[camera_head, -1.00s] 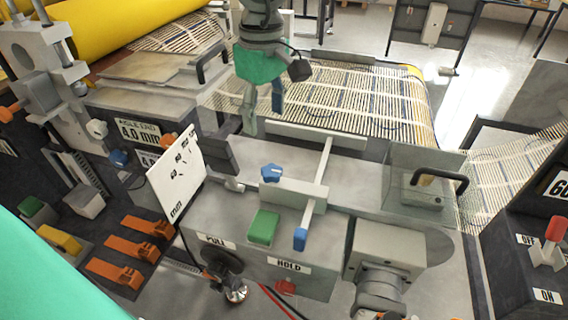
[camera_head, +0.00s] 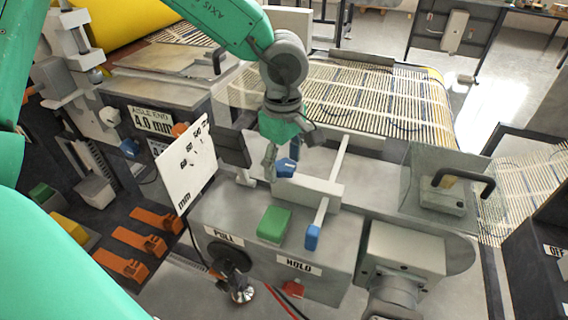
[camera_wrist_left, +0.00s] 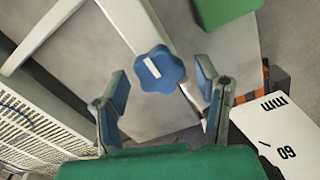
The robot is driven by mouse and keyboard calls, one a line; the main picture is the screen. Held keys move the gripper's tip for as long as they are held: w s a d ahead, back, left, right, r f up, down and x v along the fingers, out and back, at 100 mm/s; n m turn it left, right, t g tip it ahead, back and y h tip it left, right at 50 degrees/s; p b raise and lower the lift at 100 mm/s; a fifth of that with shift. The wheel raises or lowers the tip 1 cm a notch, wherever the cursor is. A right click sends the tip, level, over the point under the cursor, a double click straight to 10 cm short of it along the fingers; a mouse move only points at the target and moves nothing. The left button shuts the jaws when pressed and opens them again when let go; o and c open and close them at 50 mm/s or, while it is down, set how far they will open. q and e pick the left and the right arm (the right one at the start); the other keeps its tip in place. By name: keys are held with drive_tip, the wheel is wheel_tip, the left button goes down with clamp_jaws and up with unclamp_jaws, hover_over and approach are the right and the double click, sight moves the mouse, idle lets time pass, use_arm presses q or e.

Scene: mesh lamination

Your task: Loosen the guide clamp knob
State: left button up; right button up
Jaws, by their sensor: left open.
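The guide clamp knob (camera_head: 286,168) is a blue star-shaped knob with a white bar on top, on the grey guide block (camera_head: 318,190). In the left wrist view the knob (camera_wrist_left: 160,69) lies ahead of the two fingers, near the middle of the gap. My left gripper (camera_head: 279,163) is open and points down at the knob from above. In the left wrist view the open gripper (camera_wrist_left: 162,92) has a blue-padded finger on each side, with no visible contact with the knob. My right gripper is not in view.
A green block (camera_head: 274,224) sits in front of the guide block. A blue-tipped rod (camera_head: 312,236) crosses the guide block. A white scale plate (camera_head: 187,165) stands upright to the left. A clear cover with a black handle (camera_head: 458,184) is to the right.

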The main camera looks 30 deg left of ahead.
use_arm(q)
drive_tip(key=shift+d, duration=0.2)
drive_tip(key=c, duration=1.2)
drive_tip(key=shift+o, duration=0.3)
